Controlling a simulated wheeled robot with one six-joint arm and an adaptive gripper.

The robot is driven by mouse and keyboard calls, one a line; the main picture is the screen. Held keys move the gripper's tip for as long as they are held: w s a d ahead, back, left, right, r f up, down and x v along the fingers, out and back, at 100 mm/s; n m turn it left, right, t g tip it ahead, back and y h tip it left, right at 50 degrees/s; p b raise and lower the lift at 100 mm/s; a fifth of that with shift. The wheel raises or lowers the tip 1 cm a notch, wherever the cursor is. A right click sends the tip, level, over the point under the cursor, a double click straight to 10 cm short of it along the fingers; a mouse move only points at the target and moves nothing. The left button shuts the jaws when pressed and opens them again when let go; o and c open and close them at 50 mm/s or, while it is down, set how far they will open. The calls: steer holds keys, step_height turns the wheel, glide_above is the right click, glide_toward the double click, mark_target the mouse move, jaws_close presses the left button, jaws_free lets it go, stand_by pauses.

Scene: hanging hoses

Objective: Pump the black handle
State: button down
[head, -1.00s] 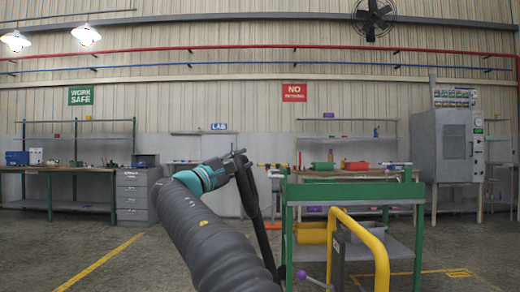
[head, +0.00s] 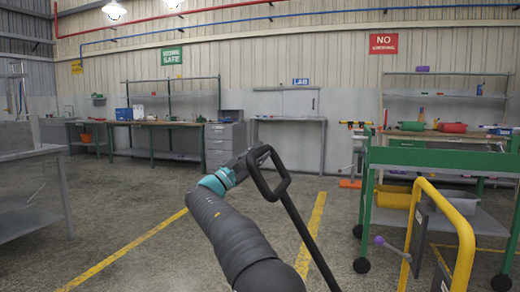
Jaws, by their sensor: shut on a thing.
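The black handle (head: 288,207) is a long dark bar with a rectangular loop at its top, in the middle of the head view. It leans up and to the left, and its lower end runs out of the bottom edge. My gripper (head: 248,163), past the teal wrist joint, is at the left side of the loop and shut on the handle. The fingers are dark against the dark loop, so their exact contact is hard to see. What the handle is attached to is out of view.
A green cart (head: 430,158) and a yellow rail (head: 464,225) with a purple-knobbed lever (head: 392,246) stand close on the right. A grey table (head: 28,155) is at the left edge. Workbenches line the back wall. The floor at centre left is clear.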

steer(key=c, duration=0.9)
jaws_free()
steer(key=shift+a, duration=0.1)
steer(key=v, duration=1.2)
steer(key=shift+w, duration=0.1)
